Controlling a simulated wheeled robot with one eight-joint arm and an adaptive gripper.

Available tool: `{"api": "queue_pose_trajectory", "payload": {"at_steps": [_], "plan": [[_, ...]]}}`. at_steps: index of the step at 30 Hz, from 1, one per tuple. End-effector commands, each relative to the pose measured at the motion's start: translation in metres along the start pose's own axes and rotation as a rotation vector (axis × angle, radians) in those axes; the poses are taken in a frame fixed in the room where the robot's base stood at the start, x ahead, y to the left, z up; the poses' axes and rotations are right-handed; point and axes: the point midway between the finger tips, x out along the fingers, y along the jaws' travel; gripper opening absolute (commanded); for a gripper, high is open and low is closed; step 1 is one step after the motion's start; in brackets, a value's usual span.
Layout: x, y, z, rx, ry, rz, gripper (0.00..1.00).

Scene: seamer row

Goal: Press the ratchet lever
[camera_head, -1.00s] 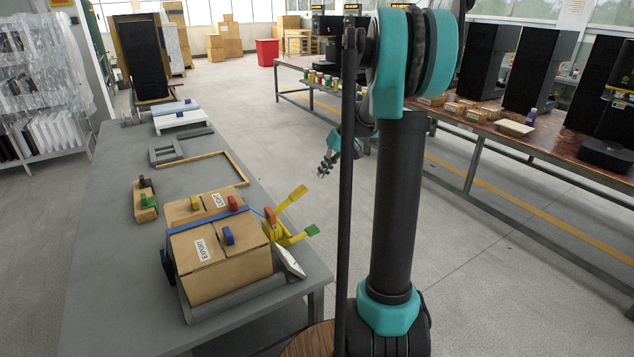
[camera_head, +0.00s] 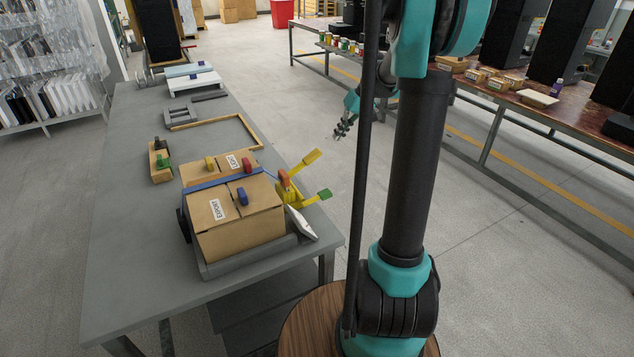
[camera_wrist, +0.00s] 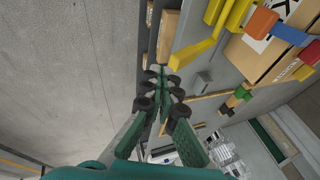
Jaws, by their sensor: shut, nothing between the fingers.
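A yellow lever assembly (camera_head: 294,191) sits at the right side of the strapped cartons, with one yellow-ended arm (camera_head: 312,157) and one green-tipped arm (camera_head: 324,193). I cannot tell for certain which part is the ratchet lever. An orange block (camera_head: 284,180) stands beside it, at the end of the blue strap (camera_head: 215,184). My gripper (camera_head: 343,128) is shut and empty, out past the table's right edge, beyond the levers. In the wrist view, its fingers (camera_wrist: 162,88) point toward a yellow arm (camera_wrist: 192,55), apart from it.
Cartons (camera_head: 240,222) labelled EXPORT, with coloured clips, sit on a grey tray on the table (camera_head: 120,260). A wooden block with green and dark pieces (camera_head: 160,162) lies behind left. A wooden frame (camera_head: 235,120) lies farther back. The floor right of the table is open.

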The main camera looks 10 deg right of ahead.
Motion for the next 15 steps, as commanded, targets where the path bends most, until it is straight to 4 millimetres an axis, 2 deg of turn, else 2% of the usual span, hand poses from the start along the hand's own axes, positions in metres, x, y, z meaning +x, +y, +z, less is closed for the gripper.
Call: {"api": "queue_pose_trajectory", "payload": {"at_steps": [11, 15], "plan": [[0.0000, 0.0000, 0.0000, 0.000, 0.000, 0.000, 0.00], [0.0006, -0.0056, -0.0003, -0.003, -0.007, 0.015, 0.00]]}}
